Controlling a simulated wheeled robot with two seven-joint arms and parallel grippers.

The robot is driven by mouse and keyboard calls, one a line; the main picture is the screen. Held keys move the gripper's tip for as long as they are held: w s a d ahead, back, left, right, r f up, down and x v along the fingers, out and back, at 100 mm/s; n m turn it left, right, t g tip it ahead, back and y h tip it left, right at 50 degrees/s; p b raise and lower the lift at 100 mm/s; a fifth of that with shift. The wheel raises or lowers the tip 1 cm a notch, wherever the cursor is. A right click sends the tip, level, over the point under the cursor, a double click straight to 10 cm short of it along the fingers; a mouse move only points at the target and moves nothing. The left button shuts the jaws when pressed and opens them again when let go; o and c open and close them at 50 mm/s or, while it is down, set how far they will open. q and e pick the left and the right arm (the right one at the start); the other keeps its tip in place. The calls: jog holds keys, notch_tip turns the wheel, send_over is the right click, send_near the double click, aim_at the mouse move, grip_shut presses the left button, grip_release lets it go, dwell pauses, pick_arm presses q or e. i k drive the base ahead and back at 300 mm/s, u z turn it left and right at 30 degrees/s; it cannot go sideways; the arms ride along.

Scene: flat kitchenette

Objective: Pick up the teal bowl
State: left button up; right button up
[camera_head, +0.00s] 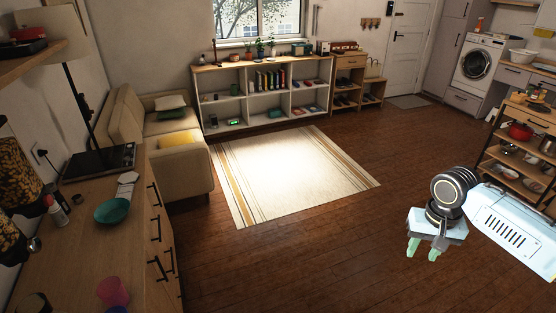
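The teal bowl (111,211) stands upright on the wooden top of the long cabinet (90,252) at the left. My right gripper (424,251) is at the right side of the view, over the dark wood floor and far from the bowl. Its two green fingers are apart with nothing seen between them.
A pink cup (113,291) stands nearer on the cabinet top. A bottle (57,213) and a lamp (70,95) are also on the left. A beige sofa (188,165) stands behind the cabinet. The floor and rug (290,175) are clear.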

aim_at(114, 211)
jog(key=i, duration=3.15)
jog(key=u, duration=4.3)
jog(key=i, duration=0.5)
jog(key=u, duration=4.25)
